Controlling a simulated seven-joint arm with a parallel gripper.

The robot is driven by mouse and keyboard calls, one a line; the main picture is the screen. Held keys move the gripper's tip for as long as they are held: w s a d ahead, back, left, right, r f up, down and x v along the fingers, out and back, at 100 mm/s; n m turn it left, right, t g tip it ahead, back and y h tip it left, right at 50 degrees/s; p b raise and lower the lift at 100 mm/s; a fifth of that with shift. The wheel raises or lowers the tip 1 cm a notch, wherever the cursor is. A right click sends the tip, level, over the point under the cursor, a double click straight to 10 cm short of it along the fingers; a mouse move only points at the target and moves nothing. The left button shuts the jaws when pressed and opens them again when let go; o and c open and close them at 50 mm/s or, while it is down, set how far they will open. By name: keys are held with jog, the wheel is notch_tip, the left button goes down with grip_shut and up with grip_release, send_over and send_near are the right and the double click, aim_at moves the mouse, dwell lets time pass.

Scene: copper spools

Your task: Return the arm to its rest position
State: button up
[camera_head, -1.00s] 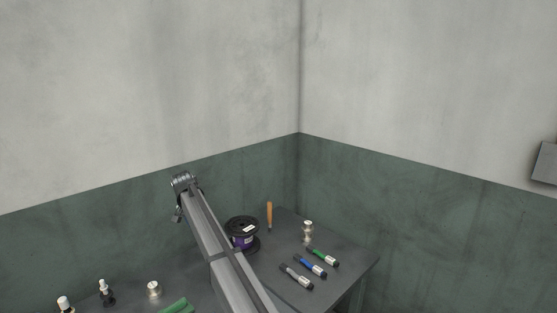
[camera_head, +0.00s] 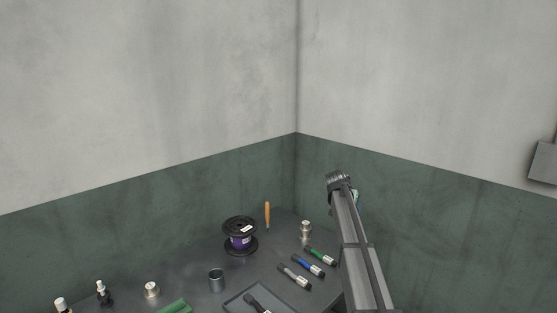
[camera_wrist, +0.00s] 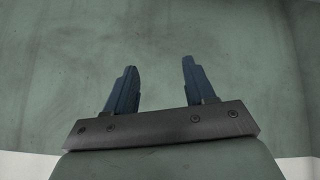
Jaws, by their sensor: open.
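My arm (camera_head: 357,240) rises at the right of the head view, over the right edge of the table. My gripper shows in the wrist view (camera_wrist: 156,82), with its two dark blue fingers apart and nothing between them. In the head view the fingers are mostly hidden by the arm's end.
The dark table (camera_head: 205,258) holds a black spool (camera_head: 240,235), a metal cup (camera_head: 216,281), several markers (camera_head: 309,266), a copper-topped metal piece (camera_head: 306,229), an orange-handled tool (camera_head: 267,213), a tray (camera_head: 238,299), a green cloth (camera_head: 175,307) and small bottles (camera_head: 103,292).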

jog(key=s+d+f+m+h, duration=0.1)
jog(key=s+d+f, duration=0.25)
jog(key=d, duration=0.35)
jog(key=s+d+f, duration=0.3)
jog(key=s+d, duration=0.1)
jog(key=d, duration=0.3)
jog(key=s+a+f+g+y, duration=0.15)
jog(key=s+a+f, duration=0.25)
jog(key=s+f, duration=0.8)
jog(key=s+a+f+g, duration=0.35)
jog(key=s+f, duration=0.45)
jog(key=f, duration=0.8)
jog(key=s+a+f+n+g+y, duration=0.15)
jog(key=s+a+f, duration=0.4)
jog(key=s, duration=0.55)
jog(key=s+a+f+n+g+y, duration=0.15)
jog(key=s+a+f, duration=0.35)
jog(key=s, duration=0.5)
jog(key=s+a+f+n+g, duration=0.25)
jog(key=s+f, duration=0.45)
jog(key=s, duration=0.4)
jog(key=s+a+g+y, duration=0.1)
jog(key=s+a, duration=0.1)
jog(key=s, duration=0.5)
jog(key=s+a+n, duration=0.1)
jog(key=s+a, duration=0.2)
jog(key=s, duration=0.5)
jog(key=shift+f+g+y, duration=0.35)
jog(key=shift+f, duration=0.1)
jog(key=shift+n, duration=0.25)
